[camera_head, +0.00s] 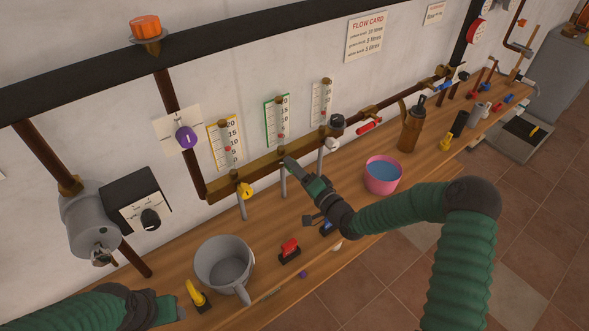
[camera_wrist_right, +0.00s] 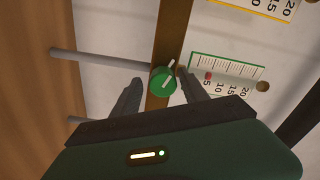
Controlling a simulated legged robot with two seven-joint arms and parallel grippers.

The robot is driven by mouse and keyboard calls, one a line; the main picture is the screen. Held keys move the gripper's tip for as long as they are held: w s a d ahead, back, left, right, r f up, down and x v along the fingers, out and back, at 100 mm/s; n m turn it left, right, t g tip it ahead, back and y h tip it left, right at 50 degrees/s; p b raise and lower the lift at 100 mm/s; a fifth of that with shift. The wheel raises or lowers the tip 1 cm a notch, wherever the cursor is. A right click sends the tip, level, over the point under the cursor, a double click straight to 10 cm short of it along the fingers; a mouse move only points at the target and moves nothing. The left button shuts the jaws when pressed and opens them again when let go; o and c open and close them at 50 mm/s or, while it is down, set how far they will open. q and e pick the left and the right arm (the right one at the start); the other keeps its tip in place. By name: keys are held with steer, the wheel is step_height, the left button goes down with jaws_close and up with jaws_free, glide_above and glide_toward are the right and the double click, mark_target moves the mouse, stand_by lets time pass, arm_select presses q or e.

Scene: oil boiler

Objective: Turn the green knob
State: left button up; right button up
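The green knob (camera_wrist_right: 163,80) has a white pointer line and sits on the brown manifold bar, below the green-framed gauge (camera_wrist_right: 228,76), in the right wrist view. My right gripper (camera_wrist_right: 160,88) is open, with one finger on each side of the knob; I cannot tell whether they touch it. In the head view my right gripper (camera_head: 291,165) reaches the manifold bar (camera_head: 264,166) under the green-framed gauge (camera_head: 277,118) and hides the knob. My left arm enters at the bottom left, and its gripper (camera_head: 176,308) is partly visible by the bench's front edge; its opening is unclear.
A yellow knob (camera_head: 245,190) and a white knob (camera_head: 332,144) flank the spot on the bar. A grey jug (camera_head: 225,264), a red-handled block (camera_head: 289,250) and a pink bucket (camera_head: 382,176) stand on the wooden bench. Pipes run below the bar.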

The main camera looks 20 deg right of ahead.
steer(key=b+v, duration=0.1)
steer(key=v, duration=1.5)
steer(key=shift+s+d, duration=0.2)
steer(key=shift+s, duration=0.15)
steer(key=s+f+n+g+h, duration=0.3)
steer(key=f+n+g+h, duration=0.1)
steer(key=f+n+g, duration=0.4)
steer(key=s+a+r+g+h, duration=0.1)
steer(key=s+a+r+g, duration=0.1)
steer(key=s, duration=0.4)
steer(key=s+a+r+n+g+h, duration=0.1)
steer(key=s+a+r+g, duration=0.1)
steer(key=s+a+g, duration=0.2)
steer(key=shift+s+r, duration=0.2)
steer(key=shift+s, duration=1.2)
